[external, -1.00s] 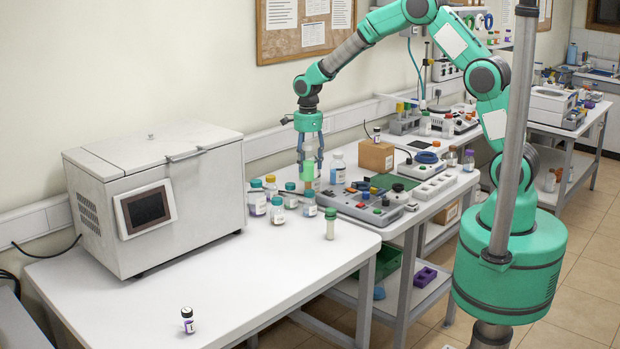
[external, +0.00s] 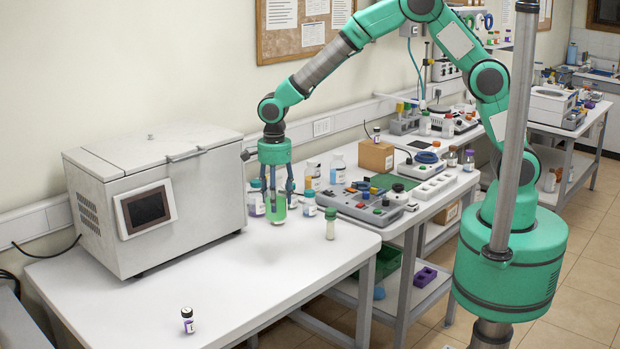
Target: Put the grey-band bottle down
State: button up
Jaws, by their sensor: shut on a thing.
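The bottle is upright among my fingers, close over the white table (external: 225,290), right of the big white box unit. I cannot tell whether its base touches the table.
The white box unit (external: 160,200) stands close on the left. Several capped bottles crowd behind and beside my gripper, one with a blue cap (external: 309,203). A small vial (external: 330,223) stands to the right. The table between is clear.

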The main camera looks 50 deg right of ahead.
jog(key=s+a+n, duration=0.3)
jog(key=s+a, duration=1)
notch_tip(320, 180, down, 10)
jog(key=shift+s, duration=0.2)
jog(key=shift+d, duration=0.1)
jog(key=w+a+f+p, duration=0.1)
jog(key=w+a, duration=0.9)
jog(key=a, duration=0.2)
jog(key=shift+w+f+n+p, duration=0.25)
jog(key=shift+w+n+p, duration=0.05)
jog(key=shift+w+p, duration=0.1)
jog(key=shift+f, duration=1.75)
jog(key=shift+d+f, duration=0.1)
jog(key=shift+f, duration=0.05)
